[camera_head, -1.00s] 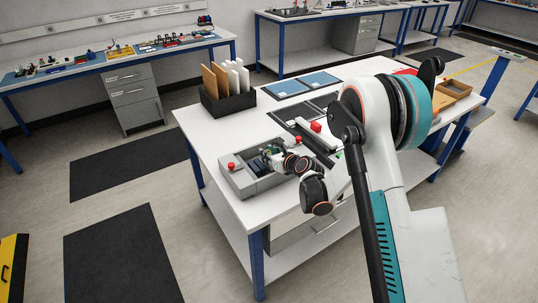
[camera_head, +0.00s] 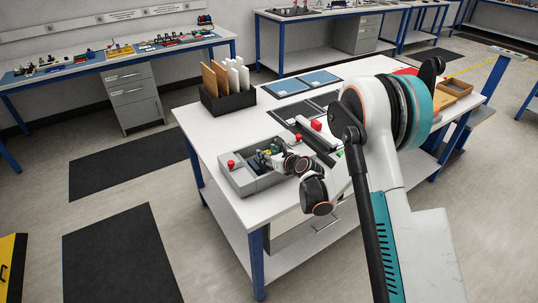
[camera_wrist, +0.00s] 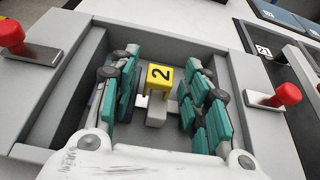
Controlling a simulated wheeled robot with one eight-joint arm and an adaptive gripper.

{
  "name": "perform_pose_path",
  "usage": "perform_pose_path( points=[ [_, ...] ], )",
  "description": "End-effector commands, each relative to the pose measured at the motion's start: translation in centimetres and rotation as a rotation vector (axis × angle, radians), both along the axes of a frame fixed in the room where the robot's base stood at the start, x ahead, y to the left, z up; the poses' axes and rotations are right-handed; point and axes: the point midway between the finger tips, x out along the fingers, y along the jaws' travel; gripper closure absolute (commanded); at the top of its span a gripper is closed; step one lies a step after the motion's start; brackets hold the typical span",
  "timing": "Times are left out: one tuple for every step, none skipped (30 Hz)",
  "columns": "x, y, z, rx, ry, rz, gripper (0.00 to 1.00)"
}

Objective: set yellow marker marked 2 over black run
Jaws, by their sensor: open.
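The yellow marker marked 2 (camera_wrist: 159,77) stands in a grey tray (camera_wrist: 42,105) in the wrist view, its number showing on top. My gripper (camera_wrist: 158,100) is open, with one teal-padded finger on each side of the marker and visible gaps between. The marker looks attached to a small grey block below it. In the head view my gripper (camera_head: 268,157) reaches into the grey tray (camera_head: 240,180) on the white table, and the marker is too small there to make out clearly. I cannot tell which surface is the black run; a dark strip (camera_head: 314,146) lies right of the tray.
Red knobs (camera_wrist: 11,35) and (camera_wrist: 288,94) rise at both sides of the tray. A black holder (camera_head: 229,103) with upright boards stands at the table's back left.

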Motion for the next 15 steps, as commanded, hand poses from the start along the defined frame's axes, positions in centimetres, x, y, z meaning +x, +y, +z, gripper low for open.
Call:
perform_pose_path(
  points=[
    [0.0, 0.0, 0.2, 0.000, 0.000, 0.000, 0.57],
    [0.0, 0.0, 0.4, 0.000, 0.000, 0.000, 0.57],
    [0.0, 0.0, 0.6, 0.000, 0.000, 0.000, 0.57],
    [0.0, 0.0, 0.9, 0.000, 0.000, 0.000, 0.57],
    [0.0, 0.0, 1.1, 0.000, 0.000, 0.000, 0.57],
    [0.0, 0.0, 1.6, 0.000, 0.000, 0.000, 0.57],
    [-0.3, -0.2, 1.8, 0.000, 0.000, -0.001, 0.57],
    [-0.8, -0.7, 1.9, 0.000, 0.000, -0.002, 0.57],
    [-1.6, -1.2, 2.2, 0.001, -0.001, -0.002, 0.57],
    [-2.1, -1.6, 2.5, 0.000, -0.001, -0.003, 0.57],
    [-2.6, -1.9, 2.8, 0.000, -0.001, -0.003, 0.57],
    [-3.3, -2.4, 3.1, 0.000, 0.000, -0.002, 0.57],
    [-3.9, -2.7, 3.3, 0.000, 0.000, -0.002, 0.57],
    [-4.4, -3.1, 3.6, 0.000, 0.000, -0.002, 0.57],
    [-5.0, -3.5, 3.9, 0.000, 0.000, -0.002, 0.57]
  ],
)
